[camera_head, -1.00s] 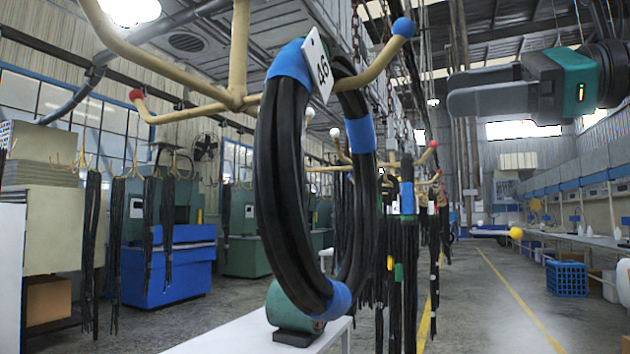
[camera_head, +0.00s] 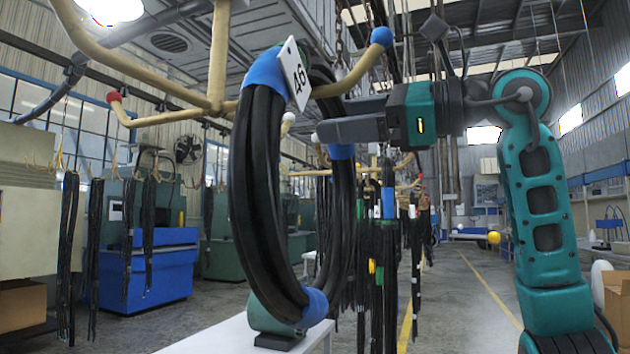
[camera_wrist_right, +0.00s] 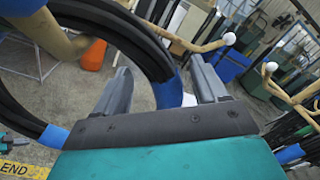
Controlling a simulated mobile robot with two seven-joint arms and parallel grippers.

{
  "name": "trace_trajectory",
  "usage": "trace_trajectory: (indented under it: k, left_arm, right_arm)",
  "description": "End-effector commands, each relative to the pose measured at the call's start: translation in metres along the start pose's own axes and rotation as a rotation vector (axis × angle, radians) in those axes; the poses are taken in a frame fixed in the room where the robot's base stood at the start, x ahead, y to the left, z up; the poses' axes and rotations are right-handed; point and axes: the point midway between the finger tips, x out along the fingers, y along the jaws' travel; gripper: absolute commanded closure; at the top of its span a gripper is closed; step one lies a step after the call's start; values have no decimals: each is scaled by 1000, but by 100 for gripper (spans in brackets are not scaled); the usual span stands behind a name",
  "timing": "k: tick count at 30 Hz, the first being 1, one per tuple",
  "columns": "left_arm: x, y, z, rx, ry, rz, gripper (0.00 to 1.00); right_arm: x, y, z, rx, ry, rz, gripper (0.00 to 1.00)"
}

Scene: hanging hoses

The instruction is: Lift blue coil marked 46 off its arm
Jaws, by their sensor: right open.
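The coil marked 46 (camera_head: 262,180) is a loop of black hoses with blue bands, hanging from a tan arm (camera_head: 345,85) with a blue ball tip (camera_head: 382,37). A white tag reading 46 (camera_head: 295,75) is at its top. My right gripper (camera_head: 335,120) is open at the coil's upper right side, fingers pointing left, partly overlapping it. In the right wrist view the coil (camera_wrist_right: 125,28) curves past the left finger, and a blue band (camera_wrist_right: 168,92) shows between the open fingers (camera_wrist_right: 160,80). Contact cannot be told.
Other tan arms include one with a red tip (camera_head: 114,97). More hoses hang behind (camera_head: 385,270). The aisle (camera_head: 470,300) at right is open floor.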

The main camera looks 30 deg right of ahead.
Motion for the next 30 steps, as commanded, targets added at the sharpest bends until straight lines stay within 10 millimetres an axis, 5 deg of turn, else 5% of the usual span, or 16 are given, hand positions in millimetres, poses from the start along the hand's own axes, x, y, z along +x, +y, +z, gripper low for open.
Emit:
trace_trajectory:
  k: [5,27,30]
  left_arm:
    - [0,0,0,0,1,-1,100]
    - [0,1,-1,0,3,1,100]
    - [0,1,-1,0,4,2,100]
  right_arm:
    - [0,0,0,0,0,0,28]
    - [0,0,0,0,0,-1,98]
    - [0,0,0,0,0,-1,100]
